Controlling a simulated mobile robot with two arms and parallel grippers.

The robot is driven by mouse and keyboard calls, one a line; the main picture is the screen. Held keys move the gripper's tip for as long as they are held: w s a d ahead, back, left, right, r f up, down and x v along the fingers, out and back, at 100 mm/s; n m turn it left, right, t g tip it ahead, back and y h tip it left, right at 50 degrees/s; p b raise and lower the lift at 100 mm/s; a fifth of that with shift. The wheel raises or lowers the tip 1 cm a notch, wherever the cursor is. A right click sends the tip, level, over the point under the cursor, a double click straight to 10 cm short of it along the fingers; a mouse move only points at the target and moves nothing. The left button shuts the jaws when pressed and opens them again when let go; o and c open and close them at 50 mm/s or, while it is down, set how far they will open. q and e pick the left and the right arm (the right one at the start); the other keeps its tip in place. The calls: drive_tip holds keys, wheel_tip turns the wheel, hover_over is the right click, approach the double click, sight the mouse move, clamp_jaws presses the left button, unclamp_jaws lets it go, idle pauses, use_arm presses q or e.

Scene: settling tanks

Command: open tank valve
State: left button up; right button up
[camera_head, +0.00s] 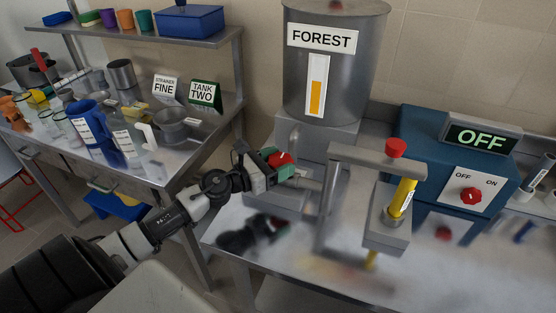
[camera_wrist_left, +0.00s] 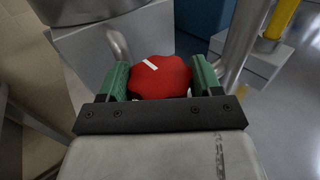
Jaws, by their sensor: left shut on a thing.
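The tank valve has a red knob (camera_head: 281,159) with a white mark, at the foot of the grey tank (camera_head: 300,95) labelled FOREST. The tank's gauge strip shows an orange bar. My left gripper (camera_head: 277,166) comes in from the left at the knob. In the left wrist view the red knob (camera_wrist_left: 160,78) sits between the two green fingers of my left gripper (camera_wrist_left: 160,82), one on each side, and they are shut on it. The knob's white mark lies slanted toward its upper left. My right gripper is not in view.
A pipe stand (camera_head: 375,161) with a red cap and a yellow tube stands right of the valve. A blue box (camera_head: 420,140) with an OFF display and a red switch is farther right. A side table (camera_head: 140,165) at left holds jugs, jars and pans.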

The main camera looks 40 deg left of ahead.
use_arm(q)
drive_tip(key=n+y+p, duration=0.2)
drive_tip(key=y+p, duration=0.1)
drive_tip(key=n+t+y+p, duration=0.1)
drive_tip(key=n+y+p, duration=0.1)
drive_tip(key=y+p, duration=0.1)
drive_tip(key=n+y+p, duration=0.2)
drive_tip(key=p, duration=0.2)
drive_tip(key=shift+d+r+y, duration=0.25)
drive_tip(key=shift+r+y, duration=0.05)
drive_tip(key=shift+y, duration=0.1)
drive_tip(key=shift+n+y+p, duration=0.35)
drive_tip(key=shift+n+y, duration=0.15)
drive_tip(key=shift+y, duration=0.3)
drive_tip(key=y, duration=0.1)
drive_tip(key=n+y, duration=0.1)
drive_tip(key=shift+d+f+n+g+y+p, duration=0.1)
drive_tip(key=shift+f+n+g+y+p, duration=0.1)
drive_tip(key=shift+n+g+y+p, duration=0.15)
drive_tip(key=n+g+y, duration=0.1)
drive_tip(key=n+y, duration=0.1)
drive_tip(key=shift+y, duration=0.35)
drive_tip(key=n+g+y, duration=0.2)
drive_tip(key=y, duration=0.1)
drive_tip(key=shift+w+d+f+g, duration=0.1)
drive_tip(key=shift+f+g, duration=0.05)
drive_tip(key=shift+g, duration=0.1)
drive_tip(key=shift+n+g+y+b, duration=0.55)
drive_tip(key=shift+n+g+y, duration=1.1)
drive_tip(key=shift+g, duration=0.15)
